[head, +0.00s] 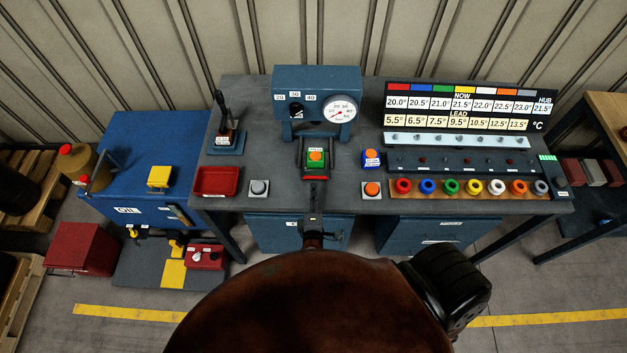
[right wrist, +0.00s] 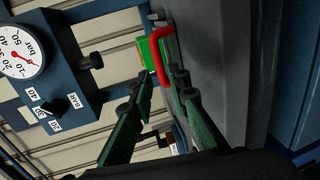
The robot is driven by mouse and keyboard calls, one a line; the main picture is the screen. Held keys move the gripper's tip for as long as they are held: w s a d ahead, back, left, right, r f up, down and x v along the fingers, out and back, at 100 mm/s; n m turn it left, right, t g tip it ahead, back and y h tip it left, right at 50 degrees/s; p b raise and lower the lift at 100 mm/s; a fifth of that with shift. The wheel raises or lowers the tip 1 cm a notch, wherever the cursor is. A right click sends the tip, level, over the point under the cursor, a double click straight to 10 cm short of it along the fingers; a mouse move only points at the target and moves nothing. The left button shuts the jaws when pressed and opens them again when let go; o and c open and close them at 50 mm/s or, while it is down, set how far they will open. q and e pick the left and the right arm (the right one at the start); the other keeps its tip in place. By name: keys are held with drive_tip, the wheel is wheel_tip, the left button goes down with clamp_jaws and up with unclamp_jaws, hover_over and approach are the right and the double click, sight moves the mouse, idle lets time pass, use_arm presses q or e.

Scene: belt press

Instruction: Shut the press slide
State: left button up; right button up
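The press (head: 316,90) is a blue frame with a round gauge at the back middle of the bench. In the head view the right gripper (head: 312,228) is small and dark at the bench's front edge. My left gripper is out of view.
A red tray (head: 217,181), a lever box (head: 226,140) and a grey button (head: 259,188) are on the left of the bench (head: 345,205). A display board (head: 466,108) and a row of coloured knobs (head: 472,187) are on the right. A blue cabinet (head: 140,150) stands left.

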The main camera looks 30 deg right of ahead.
sight(314, 180)
drive_tip(key=x, duration=0.5)
drive_tip(key=shift+w+r+p, duration=0.1)
drive_tip(key=shift+r+p, duration=0.05)
drive_tip(key=shift+p, duration=0.25)
drive_tip(key=shift+w+d, duration=0.3)
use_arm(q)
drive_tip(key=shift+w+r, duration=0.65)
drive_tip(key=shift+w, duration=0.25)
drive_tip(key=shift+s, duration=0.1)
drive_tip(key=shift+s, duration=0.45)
use_arm(e)
clamp_jaws()
